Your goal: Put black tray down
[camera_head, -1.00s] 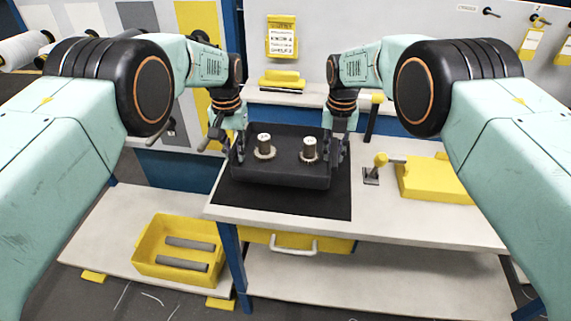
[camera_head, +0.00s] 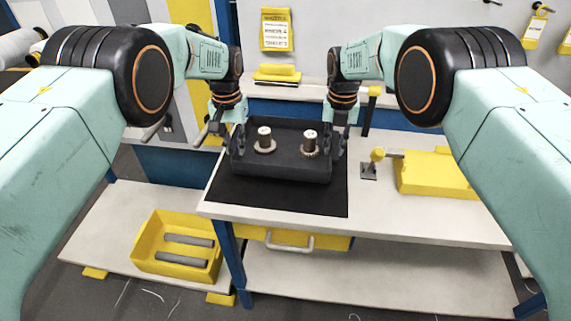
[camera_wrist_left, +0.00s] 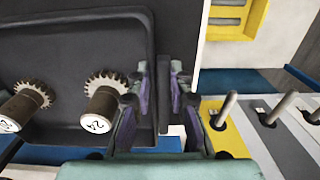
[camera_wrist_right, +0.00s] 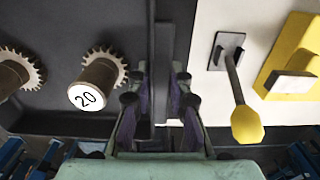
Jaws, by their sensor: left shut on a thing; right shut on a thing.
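The black tray (camera_head: 280,166) is level above or on the black mat (camera_head: 285,193) at the table's left part; I cannot tell whether it touches. Two gears with upright shafts stand in it, the left one (camera_head: 265,140) and the right one (camera_head: 310,144). My left gripper (camera_head: 239,143) is shut on the tray's left wall, which lies between its fingers (camera_wrist_left: 160,98) in the left wrist view. My right gripper (camera_head: 334,147) is shut on the right wall, between its fingers (camera_wrist_right: 161,95) in the right wrist view. The tray's underside is hidden.
A lever with a yellow knob (camera_head: 377,155) and a yellow block (camera_head: 437,173) stand on the table right of the mat. A yellow bin (camera_head: 176,262) with grey bars sits on the low shelf at left. The table's front right is clear.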

